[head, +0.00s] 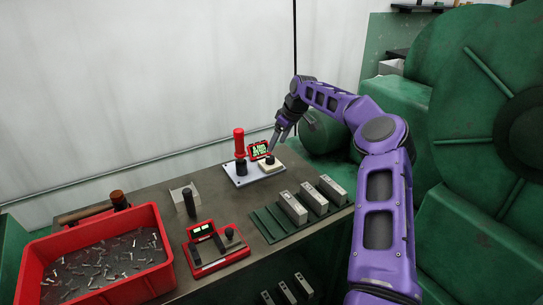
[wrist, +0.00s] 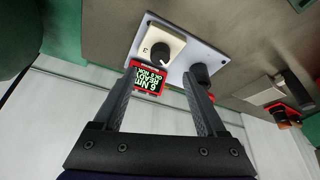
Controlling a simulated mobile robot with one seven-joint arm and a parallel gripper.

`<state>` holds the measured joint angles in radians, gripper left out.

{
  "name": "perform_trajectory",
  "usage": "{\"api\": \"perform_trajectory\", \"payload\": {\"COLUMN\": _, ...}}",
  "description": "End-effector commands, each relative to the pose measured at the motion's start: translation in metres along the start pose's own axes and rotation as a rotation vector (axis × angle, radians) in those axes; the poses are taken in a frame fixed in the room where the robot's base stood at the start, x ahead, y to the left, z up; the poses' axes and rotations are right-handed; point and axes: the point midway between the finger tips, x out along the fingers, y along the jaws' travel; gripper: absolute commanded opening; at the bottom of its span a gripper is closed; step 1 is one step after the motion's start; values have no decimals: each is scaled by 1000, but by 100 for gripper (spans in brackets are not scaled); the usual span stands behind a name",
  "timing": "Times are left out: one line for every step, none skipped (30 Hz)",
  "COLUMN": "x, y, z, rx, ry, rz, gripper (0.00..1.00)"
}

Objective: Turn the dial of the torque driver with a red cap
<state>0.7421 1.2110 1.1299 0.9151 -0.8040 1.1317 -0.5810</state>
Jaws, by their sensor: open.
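The torque driver with a red cap (head: 239,143) stands upright in a black holder on a pale plate (head: 241,181). On the same plate is a cream block (head: 263,167) with a black dial (head: 269,160). In the wrist view the dial (wrist: 161,53) lies just beyond my fingertips, with a white mark on it. A red-framed display (wrist: 149,87) with green text shows between the fingers; its text is hard to read. My gripper (wrist: 158,76) is open and empty, near the dial. In the head view my gripper (head: 273,147) is above the block.
A red device with a small screen (head: 213,245) sits at the front. A green rack (head: 270,222) with metal blocks stands to the right. A red bin (head: 100,260) of small metal parts and a hammer (head: 95,211) are at the left. Large green machinery (head: 480,120) fills the right.

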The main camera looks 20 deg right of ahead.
Motion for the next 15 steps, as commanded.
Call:
{"api": "perform_trajectory", "payload": {"x": 14, "y": -1, "z": 0, "rx": 0, "ry": 0, "rz": -4, "gripper": 74}}
{"api": "perform_trajectory", "payload": {"x": 20, "y": -1, "z": 0, "rx": 1, "ry": 0, "rz": -4, "gripper": 74}}
{"api": "perform_trajectory", "payload": {"x": 28, "y": -1, "z": 0, "rx": 1, "ry": -1, "rz": -4, "gripper": 74}}
{"api": "perform_trajectory", "payload": {"x": 33, "y": -1, "z": 0, "rx": 1, "ry": 0, "rz": -4, "gripper": 74}}
{"api": "perform_trajectory", "payload": {"x": 39, "y": -1, "z": 0, "rx": 1, "ry": 0, "rz": -4, "gripper": 74}}
{"api": "perform_trajectory", "payload": {"x": 46, "y": -1, "z": 0, "rx": 0, "ry": 0, "rz": -3, "gripper": 74}}
{"api": "perform_trajectory", "payload": {"x": 50, "y": -1, "z": 0, "rx": 1, "ry": 0, "rz": -3, "gripper": 74}}
{"api": "perform_trajectory", "payload": {"x": 55, "y": -1, "z": 0, "rx": 1, "ry": 0, "rz": -2, "gripper": 74}}
{"api": "perform_trajectory", "payload": {"x": 59, "y": 0, "z": 0, "rx": 1, "ry": 0, "rz": -1, "gripper": 74}}
{"api": "perform_trajectory", "payload": {"x": 63, "y": 0, "z": 0, "rx": 1, "ry": 0, "rz": -1, "gripper": 74}}
{"api": "perform_trajectory", "payload": {"x": 66, "y": -1, "z": 0, "rx": 0, "ry": 0, "rz": -2, "gripper": 74}}
{"api": "perform_trajectory", "payload": {"x": 69, "y": -1, "z": 0, "rx": 0, "ry": 0, "rz": -1, "gripper": 74}}
{"api": "perform_trajectory", "payload": {"x": 70, "y": 0, "z": 0, "rx": 0, "ry": 0, "rz": 0, "gripper": 74}}
{"api": "perform_trajectory", "payload": {"x": 72, "y": 0, "z": 0, "rx": 0, "ry": 0, "rz": 1, "gripper": 74}}
{"api": "perform_trajectory", "payload": {"x": 73, "y": 0, "z": 0, "rx": 0, "ry": 1, "rz": 1, "gripper": 74}}
